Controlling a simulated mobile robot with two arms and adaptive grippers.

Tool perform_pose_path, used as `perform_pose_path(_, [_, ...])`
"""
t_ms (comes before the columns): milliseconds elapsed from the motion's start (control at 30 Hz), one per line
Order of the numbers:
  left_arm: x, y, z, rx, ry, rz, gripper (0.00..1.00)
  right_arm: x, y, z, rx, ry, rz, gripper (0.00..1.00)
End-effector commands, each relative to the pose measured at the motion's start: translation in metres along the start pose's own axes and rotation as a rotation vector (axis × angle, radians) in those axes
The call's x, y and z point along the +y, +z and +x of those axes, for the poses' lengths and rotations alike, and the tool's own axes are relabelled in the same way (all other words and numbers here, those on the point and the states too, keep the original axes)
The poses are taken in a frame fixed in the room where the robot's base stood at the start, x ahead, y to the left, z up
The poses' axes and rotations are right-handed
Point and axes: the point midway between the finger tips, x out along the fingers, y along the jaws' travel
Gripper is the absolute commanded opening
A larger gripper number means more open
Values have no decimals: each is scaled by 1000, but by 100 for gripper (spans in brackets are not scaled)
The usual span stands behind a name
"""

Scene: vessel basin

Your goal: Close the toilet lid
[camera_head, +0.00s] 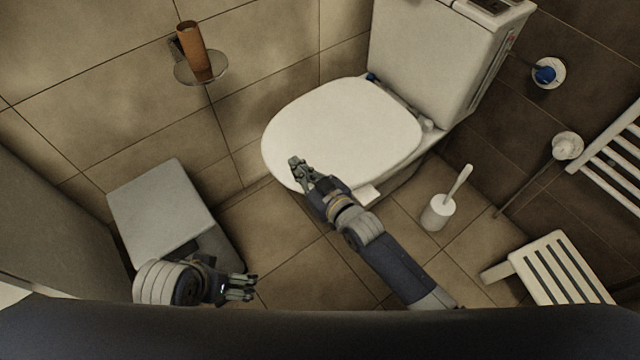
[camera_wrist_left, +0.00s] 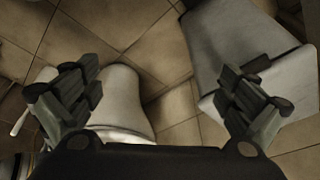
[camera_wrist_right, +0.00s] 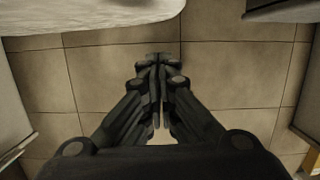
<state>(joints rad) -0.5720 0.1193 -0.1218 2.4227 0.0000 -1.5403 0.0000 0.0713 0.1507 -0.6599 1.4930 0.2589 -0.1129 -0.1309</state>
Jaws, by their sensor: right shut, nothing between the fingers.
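The white toilet lid (camera_head: 345,125) lies flat, down over the bowl, in the head view. The white tank (camera_head: 425,60) stands behind it. My right gripper (camera_head: 296,164) is over the lid's front edge; I cannot tell if it touches. Its fingers are shut together with nothing between them, as the right wrist view (camera_wrist_right: 158,75) shows. A pale rounded edge, likely the lid (camera_wrist_right: 90,12), shows at the top left of that view. My left gripper (camera_head: 246,287) is low at the left, away from the toilet. Its fingers are wide apart and empty in the left wrist view (camera_wrist_left: 160,95).
A grey box-shaped bin (camera_head: 160,205) stands at the left near my left gripper. A toilet brush in its holder (camera_head: 438,212) stands right of the toilet. A slatted white stool (camera_head: 560,268) is at the lower right. A paper-roll holder (camera_head: 200,68) is on the wall.

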Motion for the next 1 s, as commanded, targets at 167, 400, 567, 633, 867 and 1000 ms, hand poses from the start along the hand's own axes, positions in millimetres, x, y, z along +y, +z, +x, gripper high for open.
perform_pose_path(167, [2,2,32,-19,4,2,98,0,3,-34,-8,-1,0,0])
perform_pose_path(400, [4,8,66,-33,7,4,98,0,2,-70,-7,0,1,0])
perform_pose_path(567, [4,11,78,-38,8,5,98,0,2,-83,-5,0,1,0])
perform_pose_path(633, [4,12,81,-39,8,6,98,1,2,-86,-5,0,1,0])
perform_pose_path(867, [4,12,82,-38,8,6,98,1,3,-87,-8,1,2,0])
perform_pose_path(1000, [4,12,82,-38,8,6,98,5,15,-93,-76,22,21,0])
